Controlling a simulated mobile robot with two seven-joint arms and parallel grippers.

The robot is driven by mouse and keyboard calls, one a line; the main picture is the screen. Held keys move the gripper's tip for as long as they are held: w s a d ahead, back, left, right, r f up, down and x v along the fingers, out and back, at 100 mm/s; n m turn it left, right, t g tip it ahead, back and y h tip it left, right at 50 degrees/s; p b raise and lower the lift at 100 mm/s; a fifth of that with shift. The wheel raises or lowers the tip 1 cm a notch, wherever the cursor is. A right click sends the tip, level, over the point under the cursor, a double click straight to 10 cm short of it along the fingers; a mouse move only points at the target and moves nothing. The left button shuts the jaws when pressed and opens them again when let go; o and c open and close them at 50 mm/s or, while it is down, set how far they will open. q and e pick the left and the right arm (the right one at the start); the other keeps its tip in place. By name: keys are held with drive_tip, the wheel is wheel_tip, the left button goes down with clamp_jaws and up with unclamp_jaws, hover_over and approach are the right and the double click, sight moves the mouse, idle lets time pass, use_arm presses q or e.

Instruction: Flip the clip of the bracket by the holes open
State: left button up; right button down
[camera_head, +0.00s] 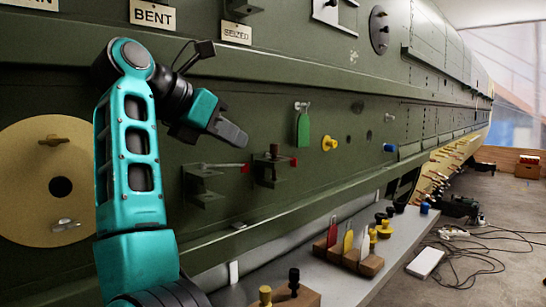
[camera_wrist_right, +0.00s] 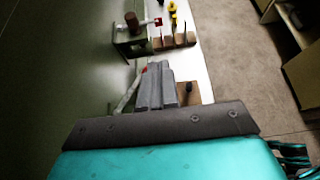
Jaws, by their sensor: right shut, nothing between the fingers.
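Two dark brackets stick out from the green fuselage skin. The right bracket (camera_head: 272,176), closer to the small holes (camera_head: 348,138), has a dark upright knob and a lever with a red tip (camera_head: 293,162). The left bracket (camera_head: 203,186) has a pale lever lying across it, with a red tip (camera_head: 245,168). My right gripper (camera_head: 238,136) is shut and empty, above and between them. In the right wrist view my shut fingers (camera_wrist_right: 156,84) lie beside the near pale lever (camera_wrist_right: 127,98); the farther bracket (camera_wrist_right: 132,43) is ahead. My left gripper is out of view.
Below runs a grey shelf (camera_head: 335,270) with wooden blocks (camera_head: 357,260) holding coloured tags and knobs. A green tag (camera_head: 303,129) and a yellow knob (camera_head: 329,143) are on the skin to the right. A round tan plate (camera_head: 25,200) is at left.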

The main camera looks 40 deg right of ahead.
drive_tip(key=shift+s, duration=0.15)
approach(294, 162)
wheel_tip(294, 162, down, 3)
drive_tip(key=d, duration=0.4)
drive_tip(key=shift+w, duration=0.25)
drive_tip(key=shift+w+d+f+p, duration=0.1)
drive_tip(key=shift+d+p, duration=0.25)
drive_tip(key=shift+d, duration=0.4)
drive_tip(key=shift+d, duration=0.1)
